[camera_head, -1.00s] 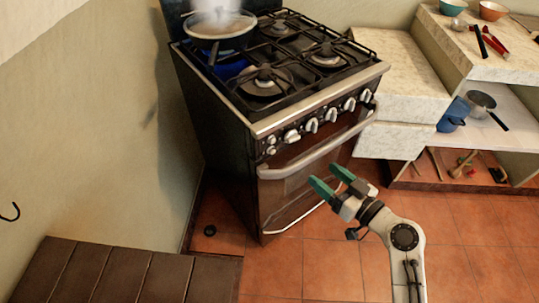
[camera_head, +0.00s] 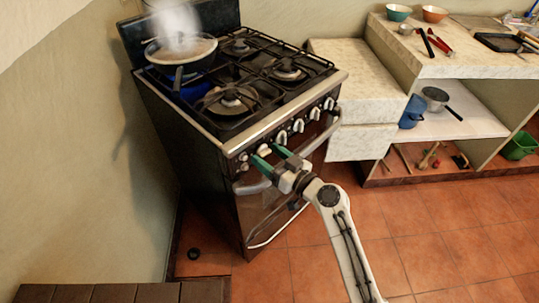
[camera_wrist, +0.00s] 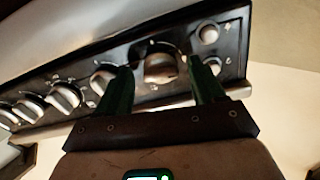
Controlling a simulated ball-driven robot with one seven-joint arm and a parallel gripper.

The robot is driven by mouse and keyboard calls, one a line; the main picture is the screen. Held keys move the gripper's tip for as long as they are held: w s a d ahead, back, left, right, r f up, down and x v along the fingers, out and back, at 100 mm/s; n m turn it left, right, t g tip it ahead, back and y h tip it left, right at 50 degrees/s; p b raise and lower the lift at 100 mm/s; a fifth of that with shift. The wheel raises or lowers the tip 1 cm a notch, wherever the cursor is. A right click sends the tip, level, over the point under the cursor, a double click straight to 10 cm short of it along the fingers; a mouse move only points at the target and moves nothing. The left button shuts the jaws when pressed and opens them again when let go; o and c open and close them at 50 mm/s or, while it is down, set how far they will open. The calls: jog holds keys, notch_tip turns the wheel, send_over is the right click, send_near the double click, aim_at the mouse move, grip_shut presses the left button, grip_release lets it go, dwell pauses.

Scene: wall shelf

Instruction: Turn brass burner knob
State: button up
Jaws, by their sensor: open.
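The stove's front panel carries a row of pale metallic knobs; none looks clearly brass. My gripper (camera_head: 266,155) is open at the panel's left end in the head view, its green fingers pointing at the panel. In the wrist view, my gripper (camera_wrist: 160,66) has one finger on each side of a large knob (camera_wrist: 160,70). I cannot tell whether the fingers touch it. Another knob (camera_wrist: 104,78) sits just left of the left finger, with several more beyond. Two small buttons (camera_wrist: 209,34) are at right. In the head view, neighbouring knobs (camera_head: 281,138) run up to the right.
A pan (camera_head: 181,56) with steam rising stands on the rear left burner, above blue flame. The oven handle (camera_head: 318,137) runs below the knobs, close to my gripper. A counter and shelf (camera_head: 460,125) with utensils stand right. Tiled floor in front is free.

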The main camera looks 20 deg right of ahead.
jog(key=shift+w, duration=0.1)
jog(key=shift+c, duration=0.4)
jog(key=c, duration=1)
jog(key=shift+o, duration=0.2)
jog(key=m, duration=1.2)
jog(key=shift+a+r+m, duration=0.1)
jog(key=shift+m, duration=0.3)
jog(key=shift+m+p, duration=0.8)
jog(key=shift+m, duration=1)
